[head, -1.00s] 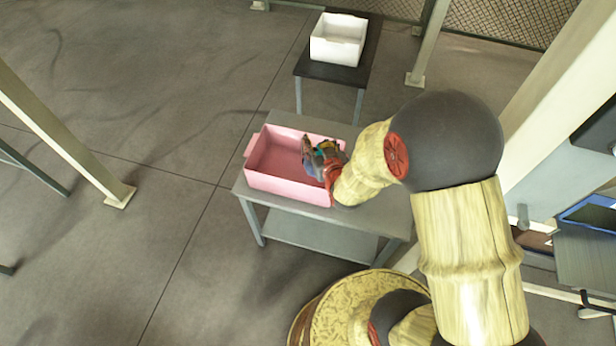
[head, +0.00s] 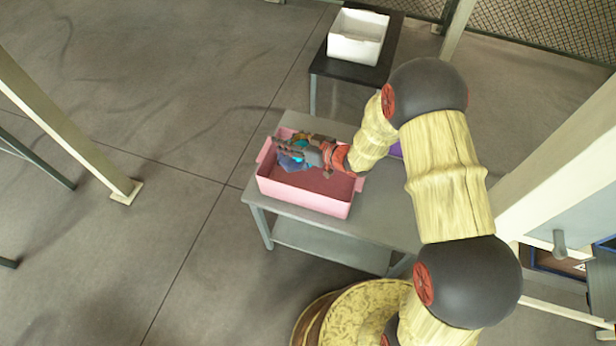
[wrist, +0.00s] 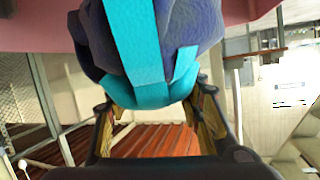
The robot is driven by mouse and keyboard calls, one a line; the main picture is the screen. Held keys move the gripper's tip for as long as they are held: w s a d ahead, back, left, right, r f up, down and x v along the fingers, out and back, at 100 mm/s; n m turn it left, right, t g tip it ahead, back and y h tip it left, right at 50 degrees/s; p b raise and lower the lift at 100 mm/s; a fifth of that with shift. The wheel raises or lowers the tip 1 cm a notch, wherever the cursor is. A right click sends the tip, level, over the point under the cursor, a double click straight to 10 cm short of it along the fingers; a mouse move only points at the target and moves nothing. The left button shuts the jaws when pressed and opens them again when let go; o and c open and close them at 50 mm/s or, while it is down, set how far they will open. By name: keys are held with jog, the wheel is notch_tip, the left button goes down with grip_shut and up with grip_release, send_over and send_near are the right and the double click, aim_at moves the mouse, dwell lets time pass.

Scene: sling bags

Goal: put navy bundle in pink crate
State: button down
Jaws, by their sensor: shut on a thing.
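The navy bundle (head: 291,163) has a turquoise strap around it and sits within the outline of the pink crate (head: 307,199) in the head view. My gripper (head: 299,149) is over the crate's far part, shut on the bundle. In the wrist view the navy bundle (wrist: 192,25) with its turquoise band fills the top middle, between the fingers of my gripper (wrist: 155,110). I cannot tell whether the bundle touches the crate floor. The crate's pink wall (wrist: 40,30) shows along the top of the wrist view.
The crate stands on a grey table (head: 355,226) with a lower shelf. A white bin (head: 358,37) stands on a dark table (head: 352,70) behind. A purple thing (head: 396,150) shows partly behind my arm. Pale posts stand left and right.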

aim_at(304, 163)
notch_tip(304, 163, down, 10)
jog(key=b, duration=0.3)
jog(key=shift+r+b, duration=0.1)
jog(key=shift+b, duration=0.25)
jog(key=c, duration=1)
grip_release()
jog(key=shift+s+d+r, duration=0.1)
jog(key=shift+s+d, duration=0.1)
jog(key=p+v, duration=0.2)
jog(key=v, duration=0.5)
jog(key=shift+p, duration=0.3)
